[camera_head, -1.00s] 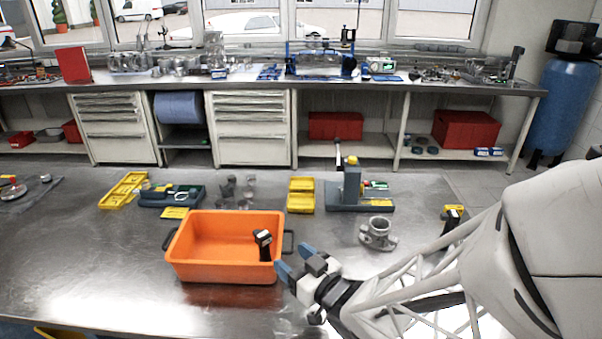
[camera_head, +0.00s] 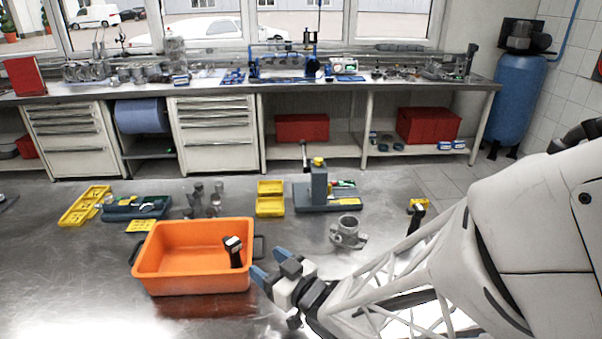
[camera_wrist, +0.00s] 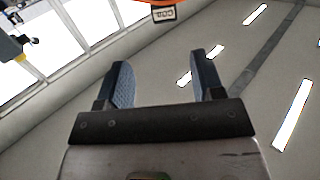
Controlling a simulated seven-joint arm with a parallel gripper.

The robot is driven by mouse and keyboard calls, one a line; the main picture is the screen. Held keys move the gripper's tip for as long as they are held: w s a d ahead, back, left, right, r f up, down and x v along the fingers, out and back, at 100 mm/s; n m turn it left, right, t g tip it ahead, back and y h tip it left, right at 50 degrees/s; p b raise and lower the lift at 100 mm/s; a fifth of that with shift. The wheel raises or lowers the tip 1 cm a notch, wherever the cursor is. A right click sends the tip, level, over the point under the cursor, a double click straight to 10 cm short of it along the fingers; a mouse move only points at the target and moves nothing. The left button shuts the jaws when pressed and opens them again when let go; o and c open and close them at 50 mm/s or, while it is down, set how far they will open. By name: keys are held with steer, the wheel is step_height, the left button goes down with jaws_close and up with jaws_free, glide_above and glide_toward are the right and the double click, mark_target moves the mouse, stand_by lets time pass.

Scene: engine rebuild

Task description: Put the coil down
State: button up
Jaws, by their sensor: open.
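The coil (camera_head: 234,250), a black part with a pale label on its top, stands slightly tilted in the right end of the orange bin (camera_head: 190,281). My gripper (camera_head: 270,265) is just outside the bin's front right corner, apart from the coil. Its two blue fingers are spread with nothing between them. In the wrist view the open fingers (camera_wrist: 160,85) show empty. A dark labelled part that looks like the coil (camera_wrist: 163,14) shows at the top edge, beside a strip of orange.
A grey metal flanged part (camera_head: 347,233) stands right of the bin. Behind are yellow trays (camera_head: 270,198), a grey press-like stand (camera_head: 319,188) and several small metal parts (camera_head: 203,198). A yellow-topped black item (camera_head: 417,210) stands near my arm. The bench left of the bin is clear.

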steer(key=w+d+r+m+g+h, duration=0.1)
steer(key=d+r+m+h, duration=0.15)
steer(key=d+h, duration=0.35)
steer(key=d+r+m+g+h, duration=0.1)
steer(key=d+r+m+h, duration=0.15)
steer(key=d+h, duration=0.4)
steer(key=s+d+r+m+g, duration=0.2)
steer(key=s+d+r+g, duration=0.1)
steer(key=s, duration=0.5)
steer(key=s+d+r+m+g, duration=0.2)
steer(key=s+d+g, duration=0.3)
steer(key=s, duration=0.3)
steer(key=shift+d+r, duration=0.25)
steer(key=shift+r, duration=0.15)
